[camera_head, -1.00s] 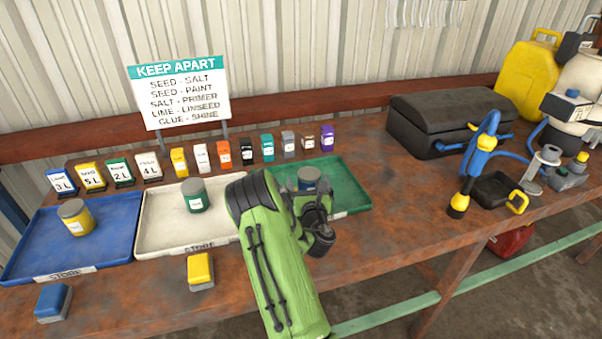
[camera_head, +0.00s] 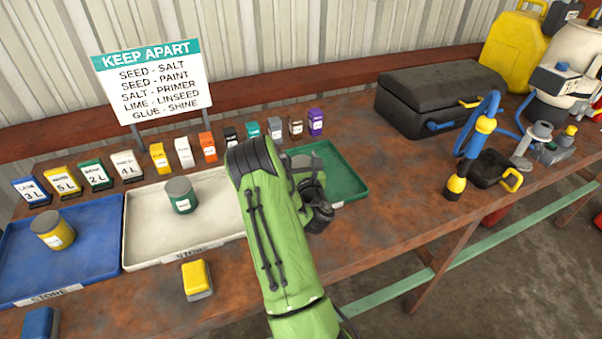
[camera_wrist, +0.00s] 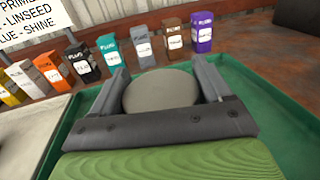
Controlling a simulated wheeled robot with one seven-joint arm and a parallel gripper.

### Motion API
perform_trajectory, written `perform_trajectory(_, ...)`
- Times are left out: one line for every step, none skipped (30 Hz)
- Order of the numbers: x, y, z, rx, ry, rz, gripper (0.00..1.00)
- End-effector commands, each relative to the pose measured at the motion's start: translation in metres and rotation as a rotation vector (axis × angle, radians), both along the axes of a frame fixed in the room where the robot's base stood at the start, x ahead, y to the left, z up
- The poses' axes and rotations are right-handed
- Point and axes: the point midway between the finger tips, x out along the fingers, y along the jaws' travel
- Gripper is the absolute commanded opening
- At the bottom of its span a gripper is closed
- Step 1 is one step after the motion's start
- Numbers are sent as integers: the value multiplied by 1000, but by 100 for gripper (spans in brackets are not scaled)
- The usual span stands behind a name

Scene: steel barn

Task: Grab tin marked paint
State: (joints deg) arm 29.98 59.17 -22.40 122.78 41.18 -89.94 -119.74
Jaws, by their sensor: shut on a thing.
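My gripper (camera_wrist: 161,97) is shut on a round tin (camera_wrist: 160,91) with a grey lid, over the green tray (camera_wrist: 262,110). In the wrist view only the lid shows between the fingers, and the label is hidden. A green tin (camera_head: 180,195) with a grey lid stands in the white tray (camera_head: 140,235). A yellow tin (camera_head: 52,230) with a grey lid stands in the blue tray (camera_head: 90,264). Their small labels are too small to read.
A keep-apart sign (camera_head: 152,80) and a row of small labelled boxes stand behind the trays. A yellow block (camera_head: 197,280) and a blue block (camera_head: 40,323) lie in front. A black case (camera_head: 440,95) and a blue-yellow tool (camera_head: 480,140) are at right. Bare bench lies between.

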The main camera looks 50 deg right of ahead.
Motion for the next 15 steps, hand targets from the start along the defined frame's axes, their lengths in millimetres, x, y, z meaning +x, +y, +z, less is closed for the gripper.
perform_trajectory(0,0,0,0,0,0,57)
perform_trajectory(0,0,0,0,0,0,52)
perform_trajectory(0,0,0,0,0,0,46)
perform_trajectory(0,0,0,0,0,0,42)
perform_trajectory(0,0,0,0,0,0,37)
perform_trajectory(0,0,1,-1,-1,1,33)
perform_trajectory(0,0,1,-1,-1,1,33)
perform_trajectory(0,0,1,-1,-1,1,33)
perform_trajectory(0,0,1,-1,-1,1,33)
perform_trajectory(0,0,1,-1,-1,1,33)
perform_trajectory(0,0,1,-1,-1,1,33)
perform_trajectory(0,0,2,-2,-1,1,33)
perform_trajectory(0,0,5,-3,0,1,33)
perform_trajectory(0,0,9,-2,1,1,33)
perform_trajectory(1,0,16,-3,1,2,33)
